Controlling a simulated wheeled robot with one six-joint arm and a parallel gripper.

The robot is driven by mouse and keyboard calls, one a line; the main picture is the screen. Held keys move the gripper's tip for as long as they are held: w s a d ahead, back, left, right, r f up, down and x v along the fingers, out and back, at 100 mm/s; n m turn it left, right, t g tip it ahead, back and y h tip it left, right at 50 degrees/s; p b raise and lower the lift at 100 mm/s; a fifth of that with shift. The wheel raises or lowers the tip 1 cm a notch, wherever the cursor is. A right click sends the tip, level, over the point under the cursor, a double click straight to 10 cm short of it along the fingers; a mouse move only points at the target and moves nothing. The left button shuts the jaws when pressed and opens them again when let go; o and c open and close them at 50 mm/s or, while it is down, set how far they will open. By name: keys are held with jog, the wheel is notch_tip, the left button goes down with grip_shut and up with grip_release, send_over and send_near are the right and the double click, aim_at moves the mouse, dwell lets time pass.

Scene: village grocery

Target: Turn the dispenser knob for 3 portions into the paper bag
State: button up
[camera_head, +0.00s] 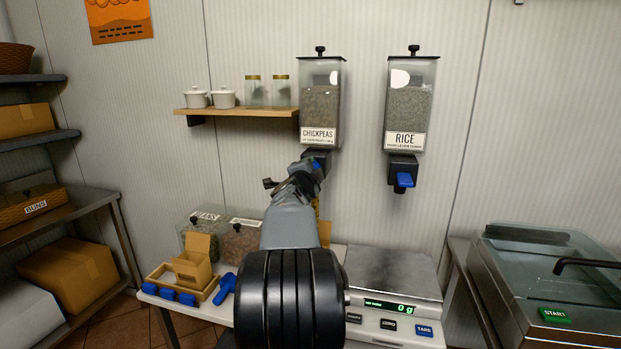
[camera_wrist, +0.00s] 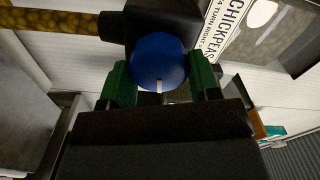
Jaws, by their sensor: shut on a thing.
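The chickpeas dispenser (camera_head: 320,105) hangs on the wall, its clear bin full of pale brown pieces. Its label (camera_wrist: 222,25) shows in the wrist view. My gripper (camera_head: 306,172) is at its outlet. In the wrist view the green finger pads of my gripper (camera_wrist: 162,80) are shut on either side of the round blue knob (camera_wrist: 158,60), which bears a white mark at its lower edge. A mottled yellow-brown band (camera_wrist: 50,20) runs from the black outlet; I cannot tell whether it is falling chickpeas or a tube.
A rice dispenser (camera_head: 408,105) with a blue knob (camera_head: 404,180) hangs to the right. A scale (camera_head: 392,275) reading 0 g stands below. A wooden tray (camera_head: 207,293) with an open carton, a blue scoop (camera_head: 224,289) and clear bins are left. A shelf (camera_head: 235,111) holds jars.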

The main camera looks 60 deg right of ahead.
jog(key=shift+m+b, duration=0.3)
jog(key=shift+m, duration=0.4)
jog(key=o, duration=0.9)
jog(key=v, duration=1.4)
